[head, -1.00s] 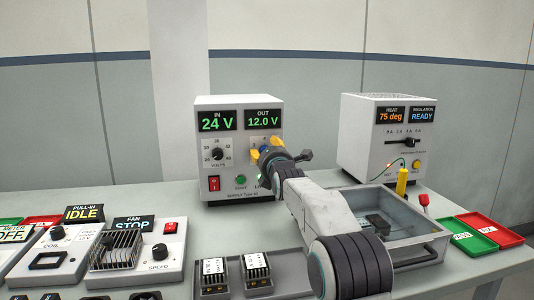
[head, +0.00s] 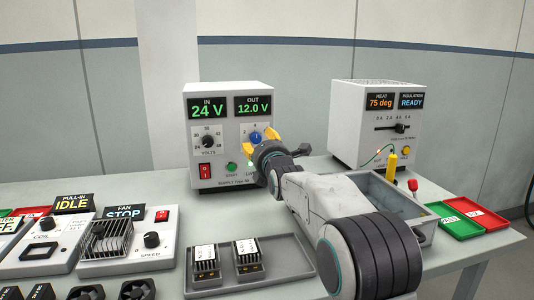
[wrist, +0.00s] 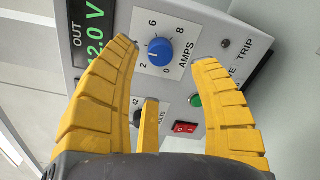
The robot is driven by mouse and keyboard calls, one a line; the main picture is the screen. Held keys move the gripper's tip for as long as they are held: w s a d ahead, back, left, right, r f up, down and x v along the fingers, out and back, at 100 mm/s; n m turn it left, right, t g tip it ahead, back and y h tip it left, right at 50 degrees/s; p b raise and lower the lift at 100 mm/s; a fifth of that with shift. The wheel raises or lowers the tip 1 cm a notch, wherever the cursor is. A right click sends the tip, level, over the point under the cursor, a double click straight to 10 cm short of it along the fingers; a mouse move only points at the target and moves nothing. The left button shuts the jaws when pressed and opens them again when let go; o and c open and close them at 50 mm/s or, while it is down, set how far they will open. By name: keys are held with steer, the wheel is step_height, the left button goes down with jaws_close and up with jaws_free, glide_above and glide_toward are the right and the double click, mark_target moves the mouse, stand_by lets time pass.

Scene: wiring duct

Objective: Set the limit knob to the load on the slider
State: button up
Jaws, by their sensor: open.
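The blue limit knob (head: 255,137), marked AMPS, is on the front of the white supply box (head: 198,165). In the wrist view the knob (wrist: 159,50) sits between the fingertips, with a 0 to 8 scale around it. Its white line seems to point near 2. The slider (head: 402,127) is on the white load box (head: 372,150) at right. Its handle stands near the third mark; the small labels are hard to read.
A grey drawer-like tray (head: 425,225) lies beyond my arm. A front tray (head: 290,275) holds two small modules. Fan and coil units stand left.

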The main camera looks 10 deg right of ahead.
steer(key=s, duration=0.6)
stand_by(0.5)
steer(key=s+m+g+p, duration=0.7)
steer(key=s+m+p, duration=0.5)
steer(key=s, duration=0.9)
steer(key=s+m+g+p, duration=0.7)
steer(key=s+m+p, duration=0.5)
steer(key=s, duration=0.9)
steer(key=shift+s+r+g+p, duration=0.2)
steer(key=shift+r+g+p, duration=0.1)
steer(key=shift+p, duration=0.2)
